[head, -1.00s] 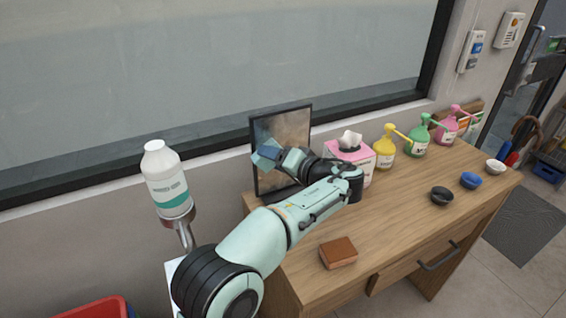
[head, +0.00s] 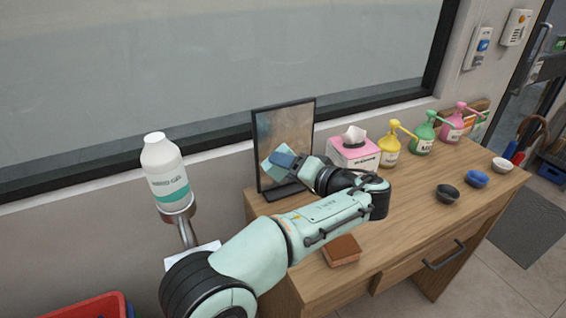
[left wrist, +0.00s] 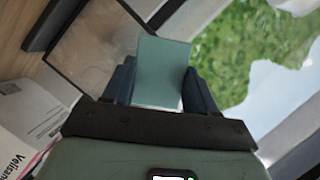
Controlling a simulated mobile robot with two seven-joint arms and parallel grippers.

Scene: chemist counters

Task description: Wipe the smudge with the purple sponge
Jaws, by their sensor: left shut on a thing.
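My left gripper (head: 283,161) is shut on a flat light-blue-green sponge (head: 268,166), which looks teal rather than purple. The sponge also shows between the fingers in the left wrist view (left wrist: 163,70). It is held in front of the lower left part of a dark-framed upright panel (head: 292,128) with a mottled brown and grey face. Whether the sponge touches the panel I cannot tell. The panel also shows in the left wrist view (left wrist: 98,45). I cannot pick out a distinct smudge. The right gripper is not in view.
The wooden counter (head: 420,220) holds a pink tissue box (head: 352,155), several coloured pump bottles, small bowls and a brown block (head: 341,251) near the front. A white bottle (head: 163,170) stands at left. A window ledge runs behind.

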